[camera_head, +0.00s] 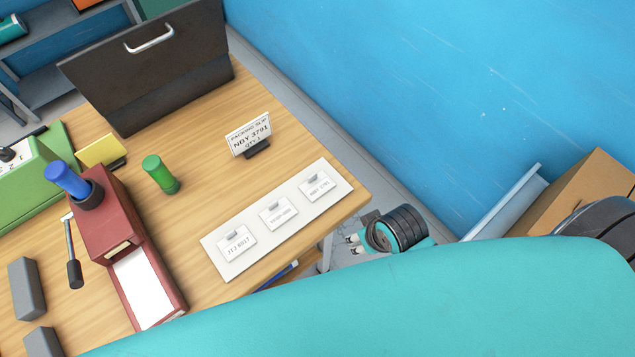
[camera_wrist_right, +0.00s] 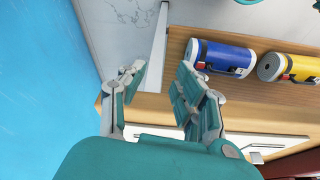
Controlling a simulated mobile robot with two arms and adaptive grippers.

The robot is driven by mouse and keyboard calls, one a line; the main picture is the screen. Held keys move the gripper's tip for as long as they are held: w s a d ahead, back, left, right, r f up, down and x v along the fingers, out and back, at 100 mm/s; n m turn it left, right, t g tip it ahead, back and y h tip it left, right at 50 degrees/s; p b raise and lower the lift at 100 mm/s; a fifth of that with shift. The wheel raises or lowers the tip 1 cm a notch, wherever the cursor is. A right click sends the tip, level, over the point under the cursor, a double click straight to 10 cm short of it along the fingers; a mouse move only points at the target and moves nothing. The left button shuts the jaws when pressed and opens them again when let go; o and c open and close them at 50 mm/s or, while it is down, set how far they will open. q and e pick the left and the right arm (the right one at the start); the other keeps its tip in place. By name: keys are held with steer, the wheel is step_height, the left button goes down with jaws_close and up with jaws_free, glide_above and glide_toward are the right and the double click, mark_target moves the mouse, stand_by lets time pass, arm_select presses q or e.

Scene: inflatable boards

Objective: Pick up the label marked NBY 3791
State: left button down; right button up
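The label marked NBY 3791 (camera_head: 319,186) is a small white card with a grey clip. It lies at the right end of a white board (camera_head: 211,243) on the wooden table, beside a middle label (camera_head: 278,213) and one reading JTJ 8017 (camera_head: 237,244). A standing packing slip (camera_head: 249,135) behind them also reads NBY 3791. My right gripper (camera_head: 355,245) is just off the table's right edge, to the right of and nearer than the NBY 3791 label. The right wrist view shows its fingers (camera_wrist_right: 158,82) apart with nothing between them. My left gripper is not in view.
A red stamp box (camera_head: 105,215) with a blue handle, a green stamp (camera_head: 160,174) and a dark case (camera_head: 160,75) stand on the table (camera_head: 205,180). A blue wall (camera_head: 430,80) runs along the right. The right wrist view shows blue (camera_wrist_right: 222,56) and yellow (camera_wrist_right: 292,68) cylinders.

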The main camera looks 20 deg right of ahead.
steer(key=w+a+r+m+g+y, duration=0.1)
steer(key=w+a+r+m+y, duration=0.3)
steer(key=w+a+r, duration=0.7)
steer(key=w+d+r+m+g+h, duration=0.2)
steer(key=w+d+r+m+h, duration=0.4)
steer(key=r+m, duration=0.45)
steer(key=m+y+p, duration=0.1)
glide_above(315, 174)
step_height(315, 174, down, 13)
steer(key=shift+s+r, duration=0.1)
steer(key=shift+r, duration=0.05)
steer(key=shift+f+p, duration=0.8)
steer(key=shift+f, duration=1.9)
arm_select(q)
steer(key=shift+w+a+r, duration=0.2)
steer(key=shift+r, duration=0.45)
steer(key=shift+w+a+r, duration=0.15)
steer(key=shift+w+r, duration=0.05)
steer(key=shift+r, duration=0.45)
arm_select(e)
jaws_close()
